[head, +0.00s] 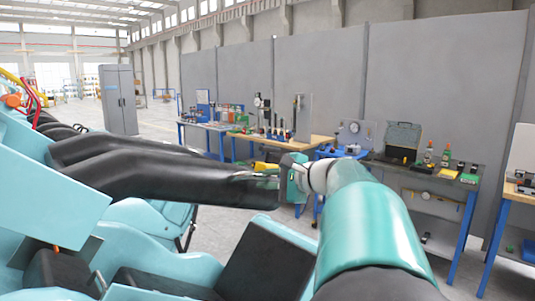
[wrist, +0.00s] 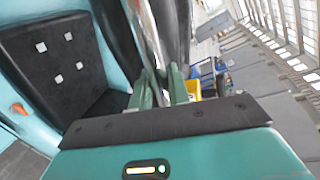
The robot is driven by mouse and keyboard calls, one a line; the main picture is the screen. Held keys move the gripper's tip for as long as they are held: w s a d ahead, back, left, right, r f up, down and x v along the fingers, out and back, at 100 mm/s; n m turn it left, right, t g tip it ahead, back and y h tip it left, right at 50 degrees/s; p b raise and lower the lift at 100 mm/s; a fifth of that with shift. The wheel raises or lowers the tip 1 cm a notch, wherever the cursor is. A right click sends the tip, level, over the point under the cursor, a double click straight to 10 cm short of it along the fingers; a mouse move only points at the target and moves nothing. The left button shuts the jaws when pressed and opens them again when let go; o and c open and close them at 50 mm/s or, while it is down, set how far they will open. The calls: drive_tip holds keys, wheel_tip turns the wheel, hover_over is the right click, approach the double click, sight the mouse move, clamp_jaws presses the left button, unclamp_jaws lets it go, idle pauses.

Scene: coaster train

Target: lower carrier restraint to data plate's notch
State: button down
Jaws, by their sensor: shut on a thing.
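The carrier restraint (head: 150,165) shows in the head view as two long black padded bars reaching right from the teal carrier (head: 70,200), raised above the black seat. In the wrist view its dark padding (wrist: 172,30) runs up from the fingers. My gripper (head: 268,173) is at the far right end of the restraint. In the wrist view its green fingers (wrist: 160,92) are closed around a narrow grey metal part (wrist: 150,45) beside the padding. I cannot make out the data plate or its notch in either view.
A black seat (head: 262,258) lies below the restraint; a black seat pad with pale squares (wrist: 62,58) shows in the wrist view. Workbenches with tools (head: 270,137) stand behind along grey panels (head: 310,75). A grey cabinet (head: 118,98) stands at the back left.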

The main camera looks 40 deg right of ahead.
drive_tip(key=shift+a+f+m, duration=0.2)
drive_tip(key=shift+f+m, duration=0.1)
drive_tip(key=shift+f, duration=1.05)
drive_tip(key=c, duration=1.4)
unclamp_jaws()
drive_tip(key=shift+o, duration=0.2)
drive_tip(key=shift+r, duration=0.1)
drive_tip(key=v, duration=1.3)
drive_tip(key=shift+s+d, duration=0.2)
drive_tip(key=shift+s, duration=0.15)
